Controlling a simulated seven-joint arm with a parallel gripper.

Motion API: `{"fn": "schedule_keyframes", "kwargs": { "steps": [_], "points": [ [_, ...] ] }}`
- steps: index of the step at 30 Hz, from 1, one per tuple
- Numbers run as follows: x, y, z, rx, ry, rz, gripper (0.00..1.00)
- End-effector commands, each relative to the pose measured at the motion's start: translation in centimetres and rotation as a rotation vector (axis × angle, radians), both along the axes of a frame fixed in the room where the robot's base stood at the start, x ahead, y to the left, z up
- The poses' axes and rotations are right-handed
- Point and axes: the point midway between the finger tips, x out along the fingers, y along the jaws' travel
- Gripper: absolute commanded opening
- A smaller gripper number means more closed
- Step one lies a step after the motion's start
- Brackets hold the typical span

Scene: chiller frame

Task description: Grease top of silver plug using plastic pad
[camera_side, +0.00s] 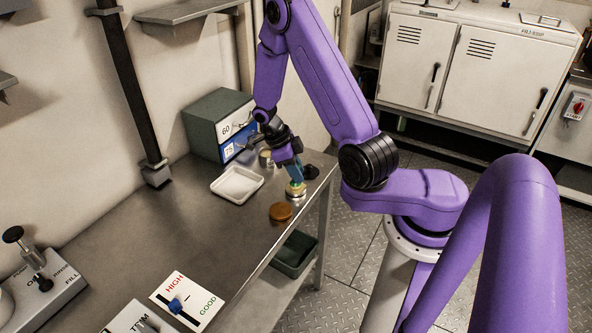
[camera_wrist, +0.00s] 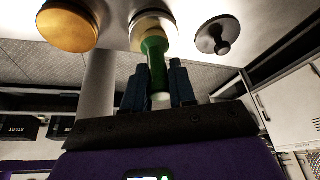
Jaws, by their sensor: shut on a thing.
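My gripper (camera_wrist: 157,88) has its blue fingers shut on the green handle of the plastic pad (camera_wrist: 154,50). In the side view my gripper (camera_side: 296,172) points down near the bench's right edge, with the yellow-green pad (camera_side: 295,187) below it. The silver plug (camera_side: 296,197) is directly under the pad; it also shows in the wrist view as a pale round disc (camera_wrist: 153,18) at the handle's far end. The pad seems to be on or just above the plug's top; I cannot tell whether they touch. The pad hides part of that top.
An orange-brown round piece (camera_side: 281,212) lies close to the plug. A dark knobbed piece (camera_side: 312,172) is on its other side. A small round tin (camera_side: 266,159) and a white tray (camera_side: 237,184) stand behind. A HIGH/GOOD gauge board (camera_side: 189,301) lies in front; bench between is clear.

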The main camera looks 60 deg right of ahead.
Motion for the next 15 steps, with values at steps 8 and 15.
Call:
{"fn": "schedule_keyframes", "kwargs": {
  "steps": [8, 15],
  "points": [
    [0.1, 0.0, 1.5, -0.002, -0.002, 0.0, 0.0],
    [0.1, 0.0, 3.2, -0.002, -0.002, 0.0, 0.0]
  ]
}}
